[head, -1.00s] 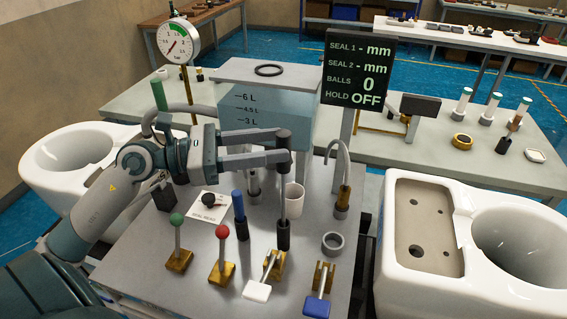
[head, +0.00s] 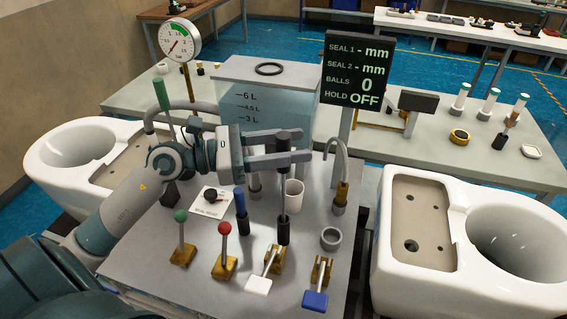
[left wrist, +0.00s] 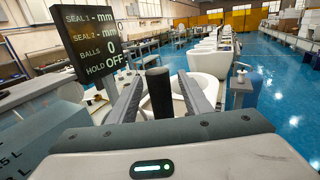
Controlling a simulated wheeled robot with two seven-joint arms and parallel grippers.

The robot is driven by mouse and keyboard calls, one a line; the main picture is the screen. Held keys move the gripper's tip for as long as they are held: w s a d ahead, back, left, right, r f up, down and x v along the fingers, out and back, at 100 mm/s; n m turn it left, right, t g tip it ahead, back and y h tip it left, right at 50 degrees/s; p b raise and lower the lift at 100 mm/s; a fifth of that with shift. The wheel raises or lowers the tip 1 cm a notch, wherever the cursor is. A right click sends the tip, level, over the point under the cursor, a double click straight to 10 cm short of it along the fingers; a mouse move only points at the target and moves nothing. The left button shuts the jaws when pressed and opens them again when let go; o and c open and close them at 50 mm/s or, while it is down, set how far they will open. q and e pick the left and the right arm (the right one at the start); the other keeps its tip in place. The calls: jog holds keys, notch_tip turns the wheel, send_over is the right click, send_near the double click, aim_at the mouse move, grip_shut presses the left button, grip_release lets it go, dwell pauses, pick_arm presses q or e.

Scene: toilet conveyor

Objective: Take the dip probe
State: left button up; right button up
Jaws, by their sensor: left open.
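A slim upright rod with a dark grip (head: 283,145), which looks like the dip probe, stands in a black holder (head: 283,232) on the grey bench. My left gripper (head: 305,147) is open, with one finger on each side of the dark grip. In the left wrist view the dark grip (left wrist: 159,92) stands between the two fingers, with a gap showing on both sides. My right gripper is out of view.
Beside the probe are a blue-handled tool (head: 239,201), a white cup (head: 294,195) and a hooked pipe (head: 341,190). Several levers, including a red-knobbed one (head: 224,229), stand in front. A water tank (head: 262,112) is behind; white toilets (head: 408,275) flank the bench.

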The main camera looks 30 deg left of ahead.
pick_arm(q)
jog(key=shift+p+x, duration=0.4)
jog(key=shift+x, duration=0.8)
jog(key=shift+c, duration=0.3)
grip_shut()
